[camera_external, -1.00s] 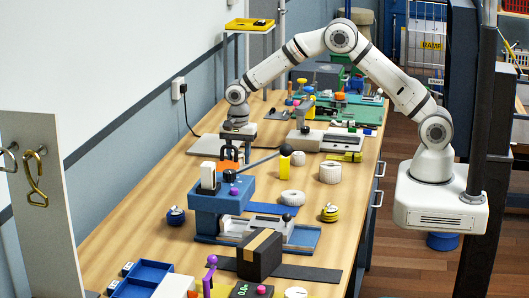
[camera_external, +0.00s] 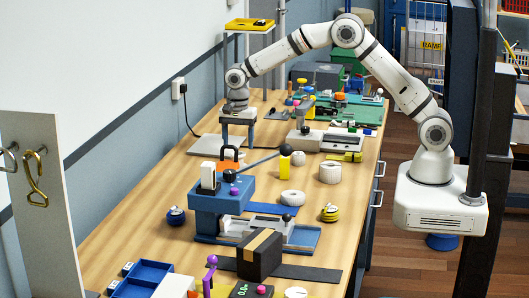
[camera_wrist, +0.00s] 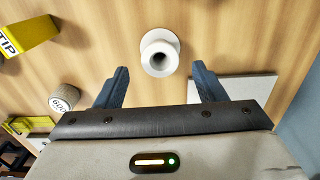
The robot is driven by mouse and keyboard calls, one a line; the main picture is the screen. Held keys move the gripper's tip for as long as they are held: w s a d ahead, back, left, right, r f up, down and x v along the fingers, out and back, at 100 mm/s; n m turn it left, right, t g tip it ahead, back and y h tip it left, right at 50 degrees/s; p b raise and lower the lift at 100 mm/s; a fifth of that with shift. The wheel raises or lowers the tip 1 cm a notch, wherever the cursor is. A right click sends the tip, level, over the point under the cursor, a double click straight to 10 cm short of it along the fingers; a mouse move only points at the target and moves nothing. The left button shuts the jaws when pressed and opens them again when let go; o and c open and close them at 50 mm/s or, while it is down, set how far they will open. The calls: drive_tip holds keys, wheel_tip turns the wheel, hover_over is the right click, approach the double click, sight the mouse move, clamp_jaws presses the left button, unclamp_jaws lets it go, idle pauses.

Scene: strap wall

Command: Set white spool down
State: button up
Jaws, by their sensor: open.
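The white spool (camera_wrist: 160,58) stands upright on the wooden table in the wrist view, its round flange and dark centre hole facing the camera. My gripper (camera_wrist: 160,66) is open, with one dark finger to each side of the spool and a clear gap on both sides. In the external view my gripper (camera_external: 237,140) points down above the far left part of the table.
A pale flat plate (camera_wrist: 233,90) lies right of the spool in the wrist view. A yellow block (camera_wrist: 28,36) and a white cylinder marked 600 (camera_wrist: 63,98) are to the left. A blue lever fixture (camera_external: 222,200) stands nearer the external camera.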

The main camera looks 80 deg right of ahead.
drive_tip(key=s+r+n, duration=0.4)
drive_tip(key=s+r, duration=0.4)
drive_tip(key=r, duration=0.5)
drive_tip(key=s+d+n+t, duration=0.2)
drive_tip(key=s+n, duration=1.2)
drive_tip(key=s, duration=1.6)
drive_tip(key=shift+t, duration=0.4)
